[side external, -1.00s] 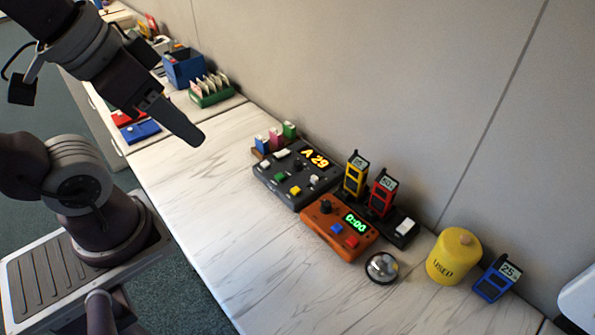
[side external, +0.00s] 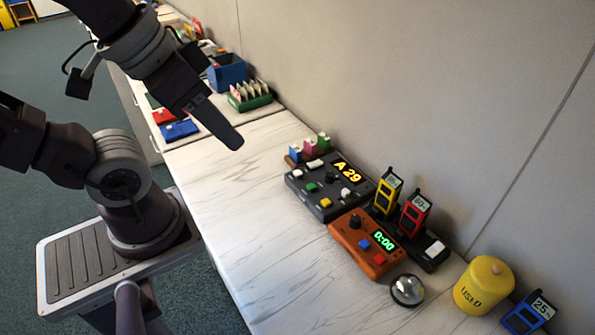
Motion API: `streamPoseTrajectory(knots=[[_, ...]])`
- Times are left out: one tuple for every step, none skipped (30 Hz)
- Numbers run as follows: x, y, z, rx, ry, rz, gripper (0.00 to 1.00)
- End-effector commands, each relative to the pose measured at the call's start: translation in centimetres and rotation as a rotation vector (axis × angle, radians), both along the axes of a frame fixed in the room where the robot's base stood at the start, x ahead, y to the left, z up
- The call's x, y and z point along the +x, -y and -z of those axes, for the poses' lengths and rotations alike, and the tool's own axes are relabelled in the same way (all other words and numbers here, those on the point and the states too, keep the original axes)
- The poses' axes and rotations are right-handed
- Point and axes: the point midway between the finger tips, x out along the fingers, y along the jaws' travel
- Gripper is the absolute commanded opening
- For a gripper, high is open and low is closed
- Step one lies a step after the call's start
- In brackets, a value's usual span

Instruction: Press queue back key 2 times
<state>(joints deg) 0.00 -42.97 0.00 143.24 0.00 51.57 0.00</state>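The queue console (side external: 300,187) is a dark grey box on the pale table, with a yellow display (side external: 347,172) reading A 29. Its top carries a white bar key (side external: 315,164), a small white key (side external: 297,174), a green key (side external: 311,188), a yellow key (side external: 325,203) and a round white key (side external: 347,193). I cannot read labels, so which key is queue back is unclear. My gripper (side external: 234,139) hangs above the table, left of the console in the picture and apart from it. Its fingers show as one dark slab, so any gap is hidden.
An orange timer box (side external: 350,245) showing 0:00 adjoins the console. Yellow (side external: 387,193) and red (side external: 414,214) handhelds stand in a black dock behind it. A silver bell (side external: 407,290), yellow canister (side external: 483,285) and blue handheld (side external: 529,312) sit to the right. Small colored blocks (side external: 310,148) are behind the console.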

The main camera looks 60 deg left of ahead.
Motion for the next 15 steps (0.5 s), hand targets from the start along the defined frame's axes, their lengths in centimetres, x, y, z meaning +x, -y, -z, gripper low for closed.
streamPoseTrajectory(knots=[[0.00,0.00,0.00,0.000,0.000,0.000,0.19],[0.00,0.00,0.00,0.000,0.000,0.000,0.13],[0.00,0.00,0.00,0.000,0.000,0.000,0.05],[0.00,0.00,0.00,0.000,0.000,0.000,0.00],[0.00,0.00,0.00,0.000,0.000,0.000,0.00],[0.00,0.00,0.00,0.000,0.000,0.000,0.00],[0.00,0.00,0.00,0.000,0.000,0.000,0.00],[0.00,0.00,0.00,0.000,0.000,0.000,0.00],[0.00,0.00,0.00,0.000,0.000,0.000,0.00],[0.00,0.00,0.00,0.000,0.000,0.000,0.00],[0.00,0.00,0.00,0.000,0.000,0.000,0.00],[0.00,0.00,0.00,0.000,0.000,0.000,0.00],[0.00,0.00,0.00,0.000,0.000,0.000,0.00],[0.00,0.00,0.00,0.000,0.000,0.000,0.00],[0.00,0.00,0.00,0.000,0.000,0.000,0.00]])
